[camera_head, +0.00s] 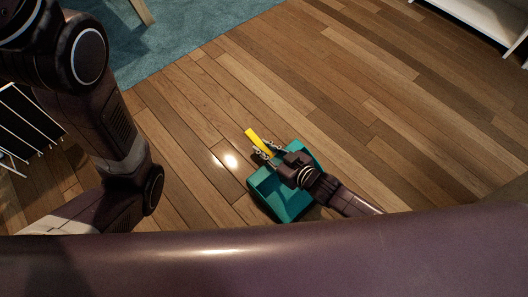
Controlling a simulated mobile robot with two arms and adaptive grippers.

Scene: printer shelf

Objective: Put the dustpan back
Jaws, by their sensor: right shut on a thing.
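The dustpan (284,203) is teal with a yellow handle (253,137). It shows low in the middle of the head view, over the wooden floor. My right gripper (267,151) is shut on the dustpan near the base of the yellow handle. My right wrist covers part of the teal pan. I cannot tell whether the pan touches the floor. My left arm (115,130) comes in at the left, and its gripper is not in the picture.
Wooden floor (360,110) is clear around the dustpan and to the right. A blue-green rug (180,35) lies at the top left. A white shelf (490,20) stands at the top right. A dark rack with light bars (30,120) is at the left edge.

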